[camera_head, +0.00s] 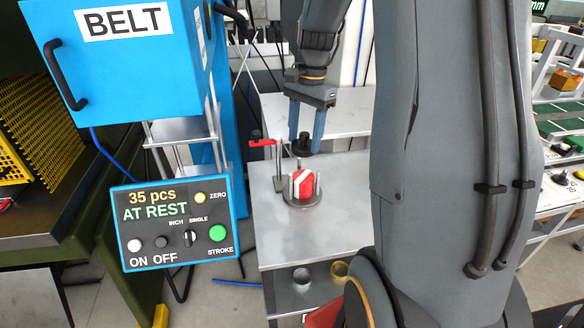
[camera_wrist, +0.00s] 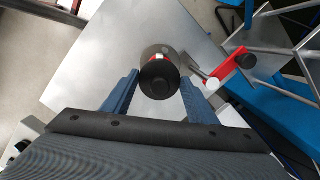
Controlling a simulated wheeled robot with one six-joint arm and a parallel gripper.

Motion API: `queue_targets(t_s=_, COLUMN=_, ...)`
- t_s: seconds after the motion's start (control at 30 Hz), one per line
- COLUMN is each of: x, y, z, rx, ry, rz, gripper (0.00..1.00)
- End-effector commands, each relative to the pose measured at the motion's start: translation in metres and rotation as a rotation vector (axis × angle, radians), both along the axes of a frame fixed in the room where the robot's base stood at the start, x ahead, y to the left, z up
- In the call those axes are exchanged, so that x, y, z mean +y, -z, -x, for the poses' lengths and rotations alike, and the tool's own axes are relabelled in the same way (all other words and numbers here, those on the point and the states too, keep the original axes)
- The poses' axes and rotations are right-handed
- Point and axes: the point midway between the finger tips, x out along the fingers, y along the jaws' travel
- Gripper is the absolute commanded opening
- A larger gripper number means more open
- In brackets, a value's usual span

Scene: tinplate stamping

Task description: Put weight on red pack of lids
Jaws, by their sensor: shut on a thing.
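My gripper (camera_head: 306,148) points down over the metal table and is shut on a black weight (camera_head: 302,144) with a knob on top. The weight is held in the air above the red pack of lids (camera_head: 304,181), with a visible gap between them. The pack is red with a white stripe and stands among upright posts on a round dark base (camera_head: 304,201). In the wrist view the weight (camera_wrist: 158,80) sits between the two blue fingers and hides most of the pack; only a little red shows behind it.
A red clamp-like part (camera_head: 261,142) on a post stands just left of the pack; it also shows in the wrist view (camera_wrist: 230,65). A control box (camera_head: 180,222) reading "AT REST" and a blue BELT cabinet (camera_head: 125,60) are at left. The table (camera_head: 300,245) is clear in front.

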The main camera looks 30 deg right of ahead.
Motion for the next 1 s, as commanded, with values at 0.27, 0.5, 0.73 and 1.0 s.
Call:
queue_targets(t_s=0.27, x=-0.003, y=0.028, z=0.003, rx=0.005, ry=0.033, rz=-0.003, gripper=0.1)
queue_targets(t_s=0.5, x=-0.003, y=0.053, z=0.002, rx=0.0, ry=0.031, rz=-0.002, gripper=0.1)
queue_targets(t_s=0.73, x=-0.003, y=0.074, z=0.003, rx=0.004, ry=0.03, rz=-0.003, gripper=0.1)
queue_targets(t_s=1.0, x=-0.003, y=0.096, z=0.001, rx=0.0, ry=0.03, rz=-0.001, gripper=0.1)
